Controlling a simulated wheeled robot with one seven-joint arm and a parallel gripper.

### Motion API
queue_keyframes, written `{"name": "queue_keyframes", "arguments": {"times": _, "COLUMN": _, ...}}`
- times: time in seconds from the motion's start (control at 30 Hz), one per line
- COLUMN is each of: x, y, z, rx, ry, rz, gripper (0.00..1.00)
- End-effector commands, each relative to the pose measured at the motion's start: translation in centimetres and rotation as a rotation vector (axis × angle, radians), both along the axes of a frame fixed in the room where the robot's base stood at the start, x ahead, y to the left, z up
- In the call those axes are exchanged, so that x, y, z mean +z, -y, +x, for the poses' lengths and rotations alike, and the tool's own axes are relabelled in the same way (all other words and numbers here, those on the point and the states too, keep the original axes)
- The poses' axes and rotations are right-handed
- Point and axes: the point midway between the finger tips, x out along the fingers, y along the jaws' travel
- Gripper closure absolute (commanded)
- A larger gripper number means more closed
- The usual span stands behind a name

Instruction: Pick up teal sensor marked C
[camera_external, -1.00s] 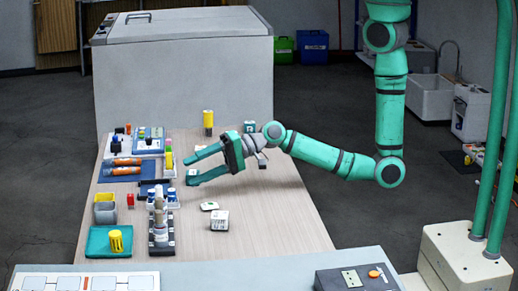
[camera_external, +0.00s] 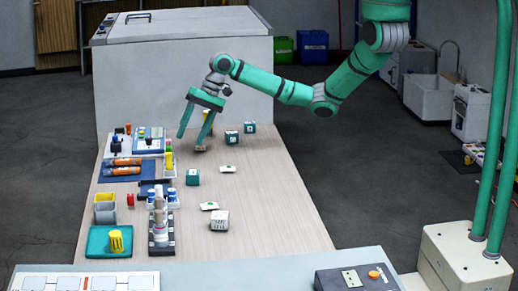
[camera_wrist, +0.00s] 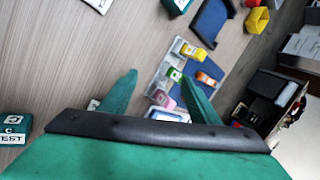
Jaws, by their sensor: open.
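A teal block with a white label reading C and TEST (camera_wrist: 13,128) lies at the left edge of the wrist view, left of my fingers and partly cut off. In the external view several teal blocks stand on the table, and their letters are too small to read. The teal block (camera_external: 231,137) just right of my gripper seems to be the same one, by its position. Another teal block (camera_external: 192,177) stands nearer the camera, and one (camera_external: 250,127) farther back. My gripper (camera_external: 191,142) points down, open and empty, left of the likely C block. Both fingers show in the wrist view (camera_wrist: 158,92).
A rack with coloured pieces (camera_external: 150,140) and a blue mat with orange tools (camera_external: 125,170) lie on the left.

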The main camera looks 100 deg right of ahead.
Motion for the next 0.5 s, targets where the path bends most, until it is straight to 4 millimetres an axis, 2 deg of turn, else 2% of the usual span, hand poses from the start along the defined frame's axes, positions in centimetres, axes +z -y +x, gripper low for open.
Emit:
{"name": "queue_keyframes", "arguments": {"times": 0.03, "x": 0.3, "y": 3.0, "z": -1.4, "rx": -0.035, "ry": -0.057, "rz": -0.028, "gripper": 0.44}}
{"name": "queue_keyframes", "arguments": {"times": 0.23, "x": 1.2, "y": 12.5, "z": -8.3, "rx": -0.179, "ry": -0.294, "rz": -0.107, "gripper": 0.44}}
{"name": "queue_keyframes", "arguments": {"times": 0.33, "x": 1.9, "y": 15.9, "z": -11.4, "rx": -0.244, "ry": -0.385, "rz": -0.133, "gripper": 0.44}}
{"name": "queue_keyframes", "arguments": {"times": 0.4, "x": 2.3, "y": 17.4, "z": -13.0, "rx": -0.277, "ry": -0.431, "rz": -0.146, "gripper": 0.44}}
{"name": "queue_keyframes", "arguments": {"times": 0.5, "x": 2.6, "y": 18.8, "z": -14.5, "rx": -0.308, "ry": -0.471, "rz": -0.157, "gripper": 0.44}}
